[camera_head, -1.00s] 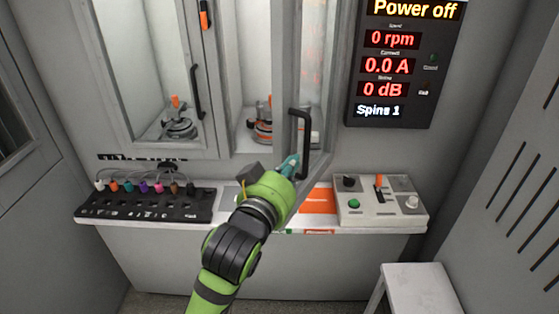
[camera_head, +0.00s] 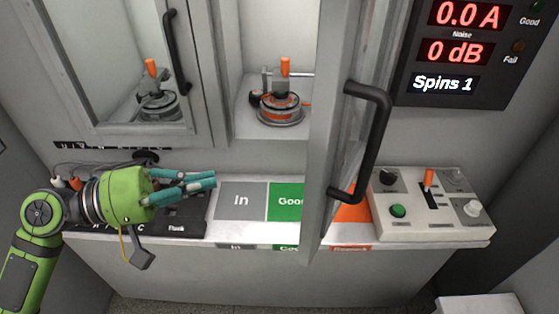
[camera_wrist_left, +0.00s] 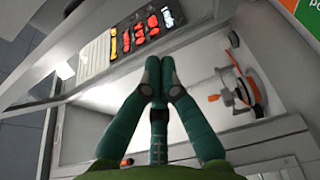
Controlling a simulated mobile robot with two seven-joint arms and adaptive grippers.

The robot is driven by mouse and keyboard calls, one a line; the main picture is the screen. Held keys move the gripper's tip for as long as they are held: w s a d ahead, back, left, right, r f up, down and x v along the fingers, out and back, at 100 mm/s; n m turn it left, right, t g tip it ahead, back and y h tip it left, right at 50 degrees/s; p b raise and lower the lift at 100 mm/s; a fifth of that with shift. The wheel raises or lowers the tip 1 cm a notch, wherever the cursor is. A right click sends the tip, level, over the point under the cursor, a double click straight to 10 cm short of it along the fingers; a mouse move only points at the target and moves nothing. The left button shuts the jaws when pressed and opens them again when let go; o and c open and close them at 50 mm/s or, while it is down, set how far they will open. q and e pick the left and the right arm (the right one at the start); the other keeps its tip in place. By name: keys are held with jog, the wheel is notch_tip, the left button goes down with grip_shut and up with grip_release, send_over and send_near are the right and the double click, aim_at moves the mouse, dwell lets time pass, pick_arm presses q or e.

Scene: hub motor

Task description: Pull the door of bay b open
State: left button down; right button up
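The door of bay b (camera_head: 328,120) stands swung out toward me on the right of its bay, and the bay's opening (camera_head: 257,90) is uncovered. Its black bar handle (camera_head: 378,140) is on the door's right-facing side. A hub motor (camera_head: 281,108) with an orange top sits inside the bay; it also appears in the left wrist view (camera_wrist_left: 232,92). My left gripper (camera_head: 210,179) is below and left of the open bay, clear of the door and handle. Its teal fingers meet at the tips, empty, in the left wrist view (camera_wrist_left: 159,80). My right gripper is out of view.
The neighbouring bay's door (camera_head: 207,100) on the left is closed. The shelf holds grey "In" (camera_head: 241,201) and green "Good" (camera_head: 286,202) areas, and a control box (camera_head: 430,205) at right. A black rack (camera_head: 180,222) is beneath my left gripper. A display panel (camera_head: 460,50) hangs at upper right.

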pick_arm(q)
jog(key=d+p, duration=0.6)
jog(key=d, duration=0.6)
jog(key=shift+w+d+r, duration=0.2)
jog(key=shift+d+r, duration=0.2)
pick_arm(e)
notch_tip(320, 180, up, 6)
pick_arm(q)
jog(key=shift+p, duration=0.3)
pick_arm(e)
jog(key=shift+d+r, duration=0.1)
